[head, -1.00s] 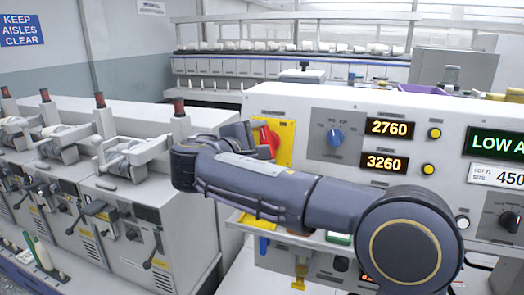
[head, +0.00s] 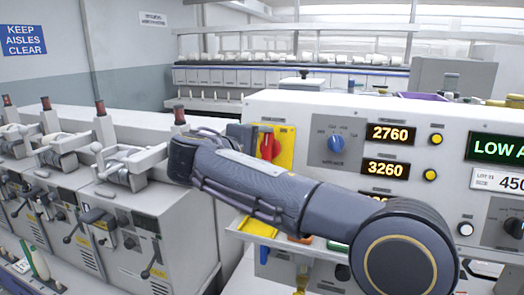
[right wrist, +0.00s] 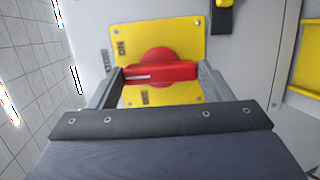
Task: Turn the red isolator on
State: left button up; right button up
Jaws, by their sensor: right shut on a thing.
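The red isolator (head: 267,143) is a red rotary handle on a yellow plate (head: 287,147) at the left end of the grey panel. In the head view the handle stands about upright. In the right wrist view the handle (right wrist: 160,72) lies level across the picture on its round red base, in front of the yellow plate (right wrist: 185,38). My right gripper (right wrist: 158,75) is shut on the handle, one finger at each end. In the head view my right arm hides part of the plate, and the fingertips are hidden. My left gripper is not in view.
A row of winding units with levers (head: 130,220) stands close on the left. A shelf (head: 290,238) juts out below my forearm.

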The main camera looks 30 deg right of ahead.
jog(key=o, duration=1)
jog(key=v, duration=0.7)
jog(key=shift+s+a, duration=0.15)
jog(key=shift+a, duration=0.2)
